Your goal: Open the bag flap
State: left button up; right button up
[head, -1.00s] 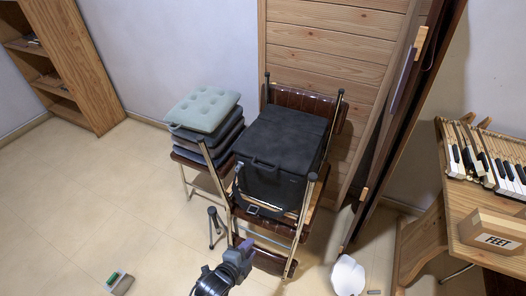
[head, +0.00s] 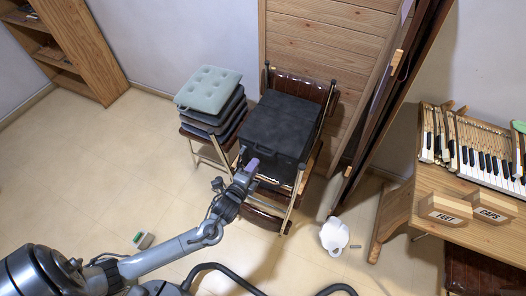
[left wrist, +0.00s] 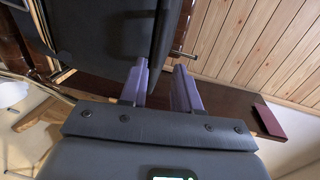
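The black bag (head: 285,122) sits on a brown folding chair, its flat top facing up and looking closed. My left gripper (head: 251,166) is at the bag's front left, close to its front side; I cannot tell whether it touches. The bag's dark side (left wrist: 105,35) fills the area beyond and left of the fingers. The gripper and arm hide part of the bag's lower front. My right gripper is not in view.
Stacked cushions (head: 208,90) stand close left of the bag. A wooden panel (head: 330,45) is behind it. The left floor is mostly clear.

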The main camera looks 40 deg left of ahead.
aim_at(263, 153)
pick_arm(q)
jog(key=shift+b+x, duration=0.85)
jog(key=shift+x, duration=3.6)
grip_shut()
